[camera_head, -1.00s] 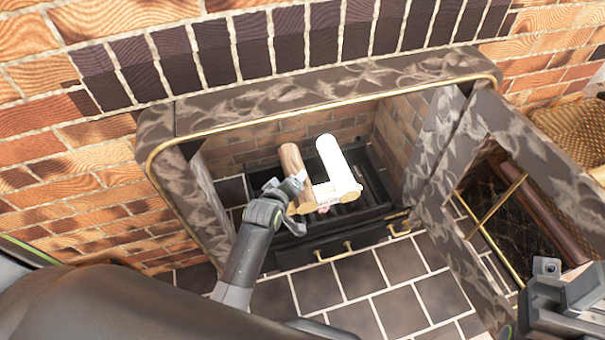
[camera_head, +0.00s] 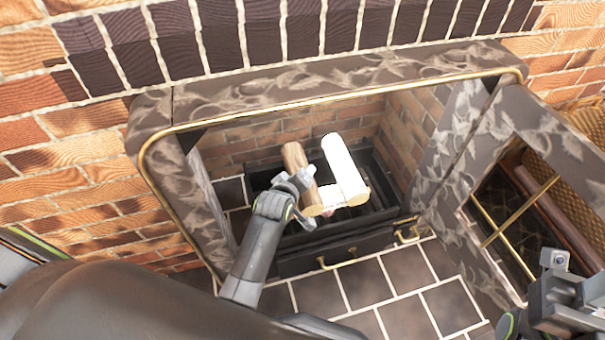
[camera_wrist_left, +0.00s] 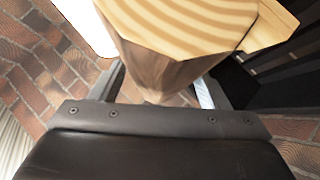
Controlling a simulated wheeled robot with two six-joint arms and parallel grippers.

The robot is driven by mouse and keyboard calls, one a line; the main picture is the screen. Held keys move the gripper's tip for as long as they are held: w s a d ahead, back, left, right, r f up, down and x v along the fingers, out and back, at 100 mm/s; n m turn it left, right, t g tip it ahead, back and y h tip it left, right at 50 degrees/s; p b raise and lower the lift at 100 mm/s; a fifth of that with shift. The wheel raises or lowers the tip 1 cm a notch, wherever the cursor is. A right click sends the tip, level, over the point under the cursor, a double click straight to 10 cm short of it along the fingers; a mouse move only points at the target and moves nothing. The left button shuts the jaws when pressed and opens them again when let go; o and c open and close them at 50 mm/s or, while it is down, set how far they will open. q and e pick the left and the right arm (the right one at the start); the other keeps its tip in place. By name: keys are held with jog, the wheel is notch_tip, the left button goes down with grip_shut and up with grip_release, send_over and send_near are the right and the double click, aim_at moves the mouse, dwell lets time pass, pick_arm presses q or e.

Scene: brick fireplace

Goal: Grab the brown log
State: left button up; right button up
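The brown log (camera_head: 299,167) lies in the black fire grate, pointing from the back toward me, with its pale cut end at the front. My left gripper (camera_head: 303,184) is at its left side near the front end. In the left wrist view, the log (camera_wrist_left: 165,70) shows between the two open fingers (camera_wrist_left: 160,88), with gaps on both sides. My right gripper (camera_head: 556,280) is at the lower right, away from the log; its finger opening is not clear.
A white log (camera_head: 342,163) lies just right of the brown log. The black grate (camera_head: 372,220) sits inside the fireplace under a marble frame (camera_head: 330,83). A marble-framed door (camera_head: 545,135) stands open at the right. Tiled floor (camera_head: 385,285) lies in front.

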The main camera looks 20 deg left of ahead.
pick_arm(q)
jog(key=shift+s+d, duration=0.1)
jog(key=shift+s, duration=0.05)
jog(key=c, duration=1)
jog(key=shift+r, duration=0.1)
